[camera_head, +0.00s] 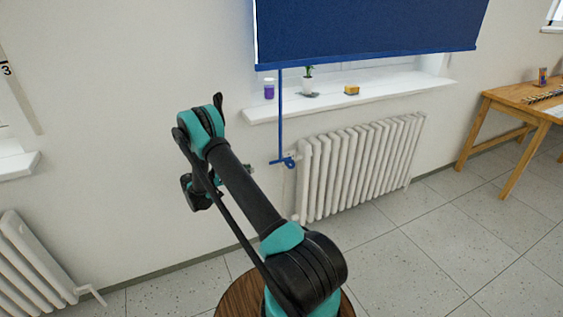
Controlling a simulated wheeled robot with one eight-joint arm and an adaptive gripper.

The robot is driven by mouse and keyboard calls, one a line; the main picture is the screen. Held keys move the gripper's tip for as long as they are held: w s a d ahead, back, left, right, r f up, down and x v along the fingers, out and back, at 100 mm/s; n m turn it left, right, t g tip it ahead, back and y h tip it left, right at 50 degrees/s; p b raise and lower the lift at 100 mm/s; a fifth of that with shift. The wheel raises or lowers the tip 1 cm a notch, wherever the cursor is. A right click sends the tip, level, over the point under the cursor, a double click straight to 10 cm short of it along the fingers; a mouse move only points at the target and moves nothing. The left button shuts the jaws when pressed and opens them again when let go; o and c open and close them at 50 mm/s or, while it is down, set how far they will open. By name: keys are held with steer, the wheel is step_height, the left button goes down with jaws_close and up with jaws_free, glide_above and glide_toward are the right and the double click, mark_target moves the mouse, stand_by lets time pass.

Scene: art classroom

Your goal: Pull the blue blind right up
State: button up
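The blue blind (365,28) hangs over the window at the top of the view, and its lower edge is above the sill. A thin blue cord or rod (280,115) hangs down from the blind's left part, in front of the sill. It ends in a blue handle piece (285,162) beside the radiator's top left corner. My gripper (247,168) is mostly hidden behind my arm. Only a small part of it shows, left of the handle and seemingly apart from it. I cannot tell whether it is open or shut.
The white sill (390,88) holds a purple jar (269,89), a potted plant (308,80) and a yellow box (351,90). A white radiator (362,168) stands below. A wooden table (520,105) is at the right; another radiator (35,270) is at lower left. The floor at lower right is clear.

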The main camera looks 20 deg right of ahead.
mark_target(279, 161)
steer(key=d, duration=1.7)
steer(key=shift+w+d, duration=0.15)
steer(key=shift+w, duration=0.15)
jaws_close()
